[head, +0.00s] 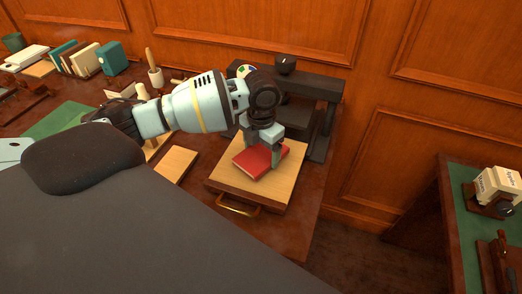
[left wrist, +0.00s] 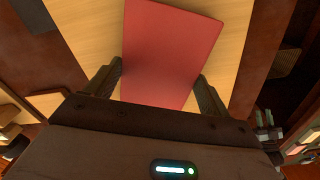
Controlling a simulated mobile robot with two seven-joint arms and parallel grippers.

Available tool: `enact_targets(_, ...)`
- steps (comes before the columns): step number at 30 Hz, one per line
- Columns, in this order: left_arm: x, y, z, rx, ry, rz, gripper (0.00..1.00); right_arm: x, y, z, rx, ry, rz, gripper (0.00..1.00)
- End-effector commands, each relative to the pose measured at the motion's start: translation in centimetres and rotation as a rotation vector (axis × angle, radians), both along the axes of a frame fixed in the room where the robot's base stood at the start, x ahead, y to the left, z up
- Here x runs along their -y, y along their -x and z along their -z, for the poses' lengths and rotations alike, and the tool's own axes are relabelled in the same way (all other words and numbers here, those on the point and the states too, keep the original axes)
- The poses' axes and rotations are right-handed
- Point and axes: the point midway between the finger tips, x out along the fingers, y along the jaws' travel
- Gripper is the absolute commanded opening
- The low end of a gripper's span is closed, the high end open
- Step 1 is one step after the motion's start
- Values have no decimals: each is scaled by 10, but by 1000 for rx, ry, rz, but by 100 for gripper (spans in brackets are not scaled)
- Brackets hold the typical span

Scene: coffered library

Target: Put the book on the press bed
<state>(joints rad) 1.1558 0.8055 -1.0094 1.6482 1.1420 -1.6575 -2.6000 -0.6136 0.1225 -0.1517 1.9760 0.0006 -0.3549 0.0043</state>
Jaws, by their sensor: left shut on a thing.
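The red book (head: 259,160) lies flat on or just above the light wooden press bed (head: 228,176), which has a brass handle at its front. My left gripper (head: 265,152) reaches down over the book from the left and is shut on it. In the left wrist view the book (left wrist: 168,50) sits between the two fingers (left wrist: 160,90), with the pale bed (left wrist: 90,30) under it. I cannot tell whether the book touches the bed. The dark press frame (head: 322,110) stands behind the bed. My right gripper is not in view.
A wooden board (head: 176,164) lies left of the bed. Upright books (head: 80,60), a teal box (head: 112,58) and a cup with a tool (head: 156,76) stand at the back left. A green-topped table (head: 463,220) stands at the right, across a gap of floor.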

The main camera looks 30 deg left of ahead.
Motion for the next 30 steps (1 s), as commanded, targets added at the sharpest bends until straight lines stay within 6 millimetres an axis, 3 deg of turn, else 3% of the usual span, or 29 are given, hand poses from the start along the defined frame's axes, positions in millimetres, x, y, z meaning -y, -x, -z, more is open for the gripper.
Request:
enact_targets(13,0,0,9,1,0,1,56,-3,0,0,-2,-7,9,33)
enact_targets(14,0,0,9,1,0,1,83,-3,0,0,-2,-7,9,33)
enact_targets(18,0,0,8,2,0,1,100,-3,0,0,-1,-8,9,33)
enact_targets(26,0,0,7,3,0,1,100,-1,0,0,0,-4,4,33)
enact_targets(30,0,-1,-6,5,2,0,100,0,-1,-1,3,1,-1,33)
